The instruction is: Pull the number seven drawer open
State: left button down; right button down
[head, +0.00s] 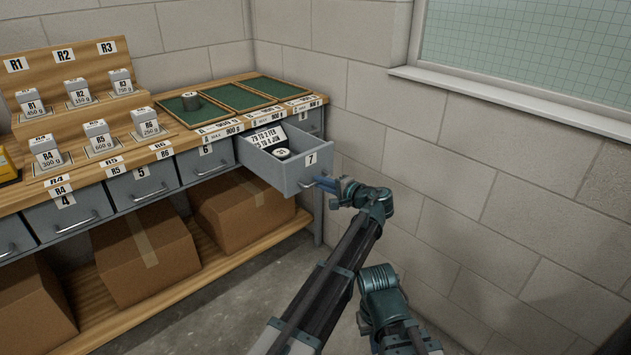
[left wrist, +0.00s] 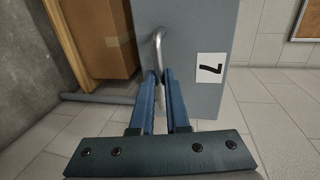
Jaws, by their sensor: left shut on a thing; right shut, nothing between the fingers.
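The number seven drawer (head: 285,176) is pulled part way out of the grey cabinet at its right end. A printed card (head: 268,138) and a dark round object with a pale top (head: 282,153) show inside it. My left gripper (head: 325,184) is shut on the drawer's handle. In the left wrist view, the blue fingers (left wrist: 162,78) close around the curved metal handle (left wrist: 158,42), beside the number label (left wrist: 210,67) on the drawer front. The handle is mostly hidden in the head view. My right gripper's fingers do not show in either view.
Cardboard boxes (head: 145,255) stand on the shelf below. A block wall (head: 450,180) runs close along the right. Floor in front of the shelf is clear.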

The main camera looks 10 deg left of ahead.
pick_arm(q)
jog(key=shift+s+d, duration=0.4)
jog(key=shift+d, duration=0.05)
pick_arm(e)
jog(key=shift+s+d, duration=0.15)
jog(key=shift+d, duration=0.05)
pick_arm(q)
jog(key=c, duration=0.9)
grip_release()
